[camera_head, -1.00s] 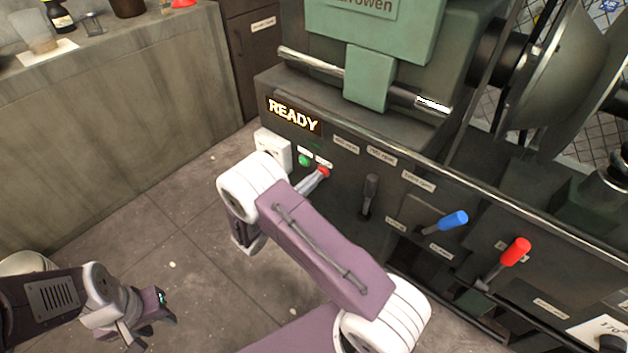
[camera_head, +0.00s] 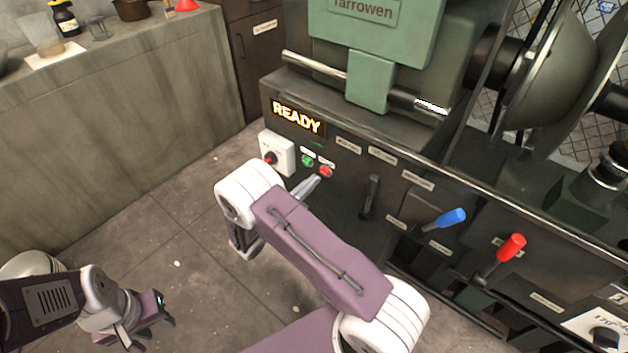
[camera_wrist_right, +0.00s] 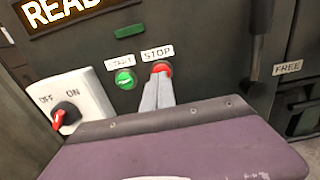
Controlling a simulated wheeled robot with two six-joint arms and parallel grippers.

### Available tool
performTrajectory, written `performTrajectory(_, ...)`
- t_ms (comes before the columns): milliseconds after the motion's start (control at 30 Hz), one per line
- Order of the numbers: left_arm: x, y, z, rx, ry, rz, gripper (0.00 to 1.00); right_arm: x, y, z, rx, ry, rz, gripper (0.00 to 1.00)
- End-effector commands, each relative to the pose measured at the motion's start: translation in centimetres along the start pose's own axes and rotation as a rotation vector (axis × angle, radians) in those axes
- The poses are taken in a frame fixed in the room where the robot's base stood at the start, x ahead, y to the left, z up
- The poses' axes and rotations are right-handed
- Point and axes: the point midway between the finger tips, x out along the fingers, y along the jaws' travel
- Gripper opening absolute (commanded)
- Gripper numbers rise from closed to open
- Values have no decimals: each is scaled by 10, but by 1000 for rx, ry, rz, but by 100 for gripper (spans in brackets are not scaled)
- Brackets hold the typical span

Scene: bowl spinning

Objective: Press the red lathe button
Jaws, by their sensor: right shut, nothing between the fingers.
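The red lathe button (camera_head: 326,172) is on the dark front panel, under a label that reads STOP in the right wrist view, where the button (camera_wrist_right: 162,68) shows just beyond my fingertips. My right gripper (camera_head: 315,180) is shut and empty, pointing at the panel. In the head view its tips are just below and left of the button, with a small gap. In the wrist view the fingertips (camera_wrist_right: 159,82) overlap the button's lower edge; contact cannot be told. My left gripper (camera_head: 146,327) hangs at lower left over the floor, fingers apart, empty.
A green button (camera_head: 307,160) sits left of the red one. A white OFF/ON switch box (camera_head: 277,153) is further left. The display (camera_head: 297,117) reads READY. A dark lever (camera_head: 370,196), a blue-handled lever (camera_head: 446,220) and a red-handled lever (camera_head: 505,255) stand to the right.

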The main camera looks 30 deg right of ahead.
Motion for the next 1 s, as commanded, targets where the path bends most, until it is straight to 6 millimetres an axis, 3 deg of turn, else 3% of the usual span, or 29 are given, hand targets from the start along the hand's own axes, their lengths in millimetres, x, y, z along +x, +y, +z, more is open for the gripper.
performTrajectory(200, -17, 0, -2, 0, 0, 0, 36, -56, 2, 2, -2, 2, 8, 0)
performTrajectory(400, -22, 0, -2, 0, 0, 0, 36, -90, 2, 1, -2, 2, 5, 0)
performTrajectory(600, -23, 0, -2, 0, 0, 0, 36, -102, 1, 0, -2, 3, 3, 0)
performTrajectory(1000, -23, 0, -2, 0, 0, 0, 36, -102, 1, -1, -3, 3, 3, 0)
